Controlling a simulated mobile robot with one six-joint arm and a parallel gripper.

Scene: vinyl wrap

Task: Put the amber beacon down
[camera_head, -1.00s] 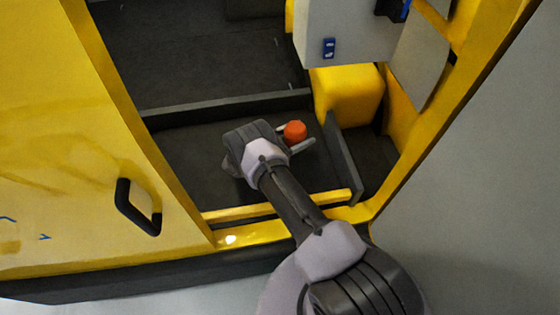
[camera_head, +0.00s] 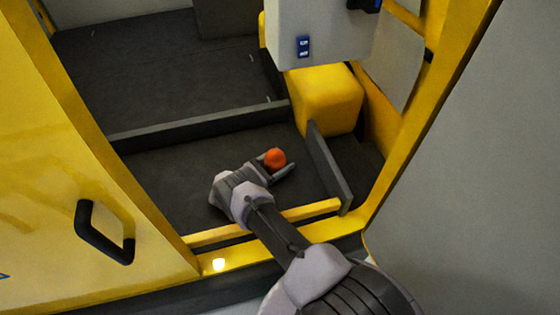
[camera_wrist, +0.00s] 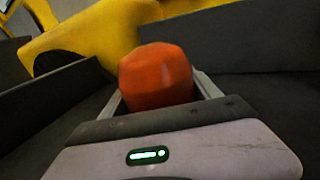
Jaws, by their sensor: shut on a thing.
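The amber beacon (camera_head: 275,158) is a small orange-red rounded piece, held between the two fingers of my gripper (camera_head: 276,167). In the wrist view the beacon (camera_wrist: 156,77) fills the space between the fingers, with one finger showing on each side. My gripper is shut on it inside the yellow-framed bay, over the dark floor (camera_head: 180,172). The gap between the beacon and the floor cannot be judged exactly. The beacon's lower part is hidden behind the gripper body in the wrist view.
A low dark wall (camera_head: 200,126) bounds the bay at the back, and another dark panel (camera_head: 329,168) stands to the right. A yellow block (camera_head: 327,97) sits behind. A yellow sill (camera_head: 315,211) crosses the front. Bare floor lies left of my gripper.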

